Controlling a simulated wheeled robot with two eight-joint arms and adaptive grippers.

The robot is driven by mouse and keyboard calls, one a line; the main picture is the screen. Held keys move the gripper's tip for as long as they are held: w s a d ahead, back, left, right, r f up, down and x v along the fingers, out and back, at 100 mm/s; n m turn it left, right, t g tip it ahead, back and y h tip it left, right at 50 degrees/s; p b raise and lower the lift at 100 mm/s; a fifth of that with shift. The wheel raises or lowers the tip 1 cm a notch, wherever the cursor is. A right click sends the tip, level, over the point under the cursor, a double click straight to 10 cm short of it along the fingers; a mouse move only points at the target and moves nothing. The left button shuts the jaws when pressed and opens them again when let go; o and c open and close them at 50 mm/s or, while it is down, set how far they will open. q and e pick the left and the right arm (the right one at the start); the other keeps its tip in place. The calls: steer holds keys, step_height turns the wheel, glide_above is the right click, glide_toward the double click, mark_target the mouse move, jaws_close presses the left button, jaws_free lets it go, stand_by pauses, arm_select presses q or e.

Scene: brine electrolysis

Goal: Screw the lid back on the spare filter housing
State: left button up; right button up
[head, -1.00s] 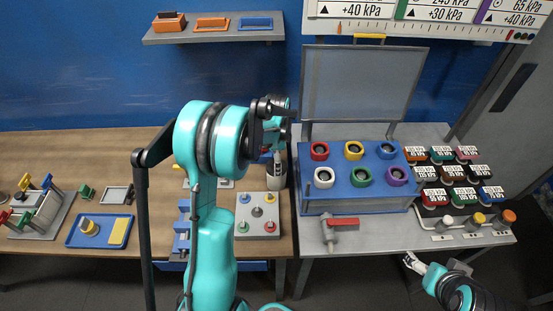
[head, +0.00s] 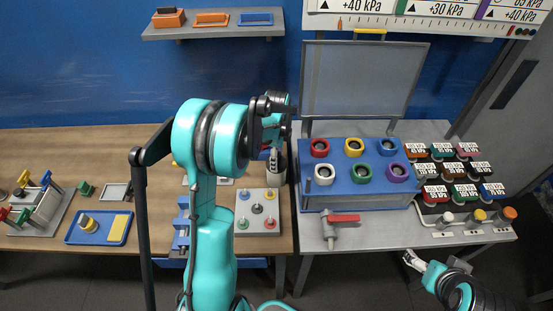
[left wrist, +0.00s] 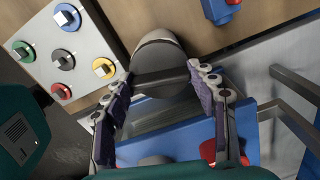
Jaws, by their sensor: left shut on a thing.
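The spare filter housing (head: 277,174) is a pale, upright cylinder on the wooden bench, near its right edge and partly behind my left arm. In the left wrist view, its dark grey round lid (left wrist: 158,88) has a raised bar across it, and a cream rim shows around its far side. My left gripper (left wrist: 160,76) has one finger on each side of the lid, at the ends of the bar, and is shut on it. Whether the lid's thread is engaged cannot be seen. My right gripper (head: 411,260) hangs in front of the grey table, away from the housing; its opening is unclear.
A pale plate with coloured knobs (head: 258,227) lies just in front of the housing. A blue box with coloured rings (head: 340,200) stands on the grey table to the right, with a red-handled valve (head: 343,219) before it. A blue tray (head: 73,236) lies at left.

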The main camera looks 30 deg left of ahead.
arm_select(q)
steer(key=m, duration=0.2)
steer(key=shift+s+d+f+m, duration=0.1)
steer(key=shift+s+f+m, duration=0.1)
steer(key=shift+m, duration=0.1)
steer(key=m+b, duration=0.1)
steer(key=m, duration=0.3)
steer(key=shift+f, duration=0.1)
steer(key=shift+m, duration=0.8)
